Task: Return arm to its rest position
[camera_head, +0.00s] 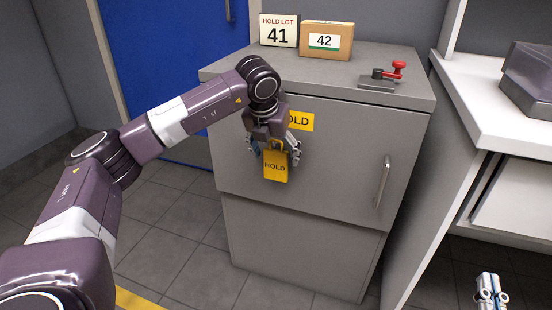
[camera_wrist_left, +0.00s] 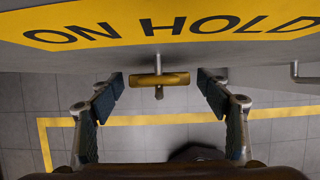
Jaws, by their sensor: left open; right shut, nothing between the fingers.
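My left arm reaches in from the left in the head view. Its gripper (camera_head: 274,150) is at the front of the grey cabinet (camera_head: 310,185). A yellow HOLD tag (camera_head: 275,168) hangs there below a yellow sign (camera_head: 301,121). In the left wrist view the left gripper (camera_wrist_left: 160,88) is open, one finger on each side of the tag (camera_wrist_left: 158,81), with gaps between. The tag hangs on a metal peg. My right gripper (camera_head: 491,290) is at the lower right of the head view, shut and empty, away from the cabinet.
The cabinet has a vertical handle (camera_head: 383,182). A white shelf (camera_head: 495,105) is on the right. Floor is clear below the left arm.

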